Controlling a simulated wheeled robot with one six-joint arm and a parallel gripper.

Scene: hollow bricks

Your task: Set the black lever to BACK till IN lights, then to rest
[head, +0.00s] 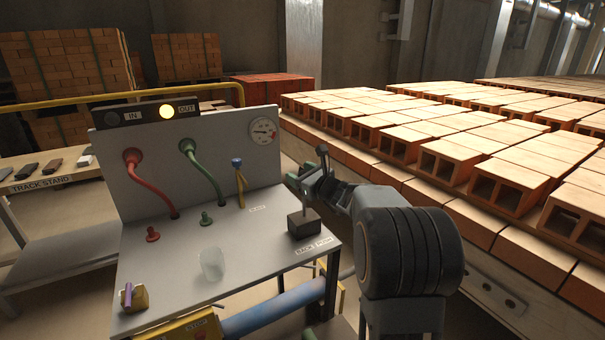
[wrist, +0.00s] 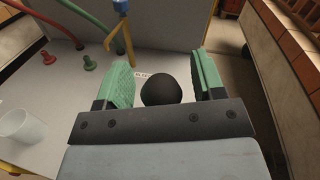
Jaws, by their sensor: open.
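The black lever stands on a dark block (head: 304,223) at the right end of the grey panel table. Its round black knob (wrist: 160,90) shows in the wrist view between my fingers. My gripper (head: 308,174) is open around the knob, with green pads (wrist: 122,82) on both sides and visible gaps. In the head view my gripper partly hides the lever's top. On the lamp box, the OUT lamp (head: 166,111) glows yellow and the IN lamp (head: 112,118) is dark. A label reading BACK (head: 304,250) lies at the table's front edge near the block.
A yellow valve handle (head: 240,185) with a blue top, red and green hoses (head: 207,175), and a translucent cup (head: 212,264) are to the left. A pressure gauge (head: 263,131) is on the upright panel. Rows of hollow bricks (head: 510,180) fill the right.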

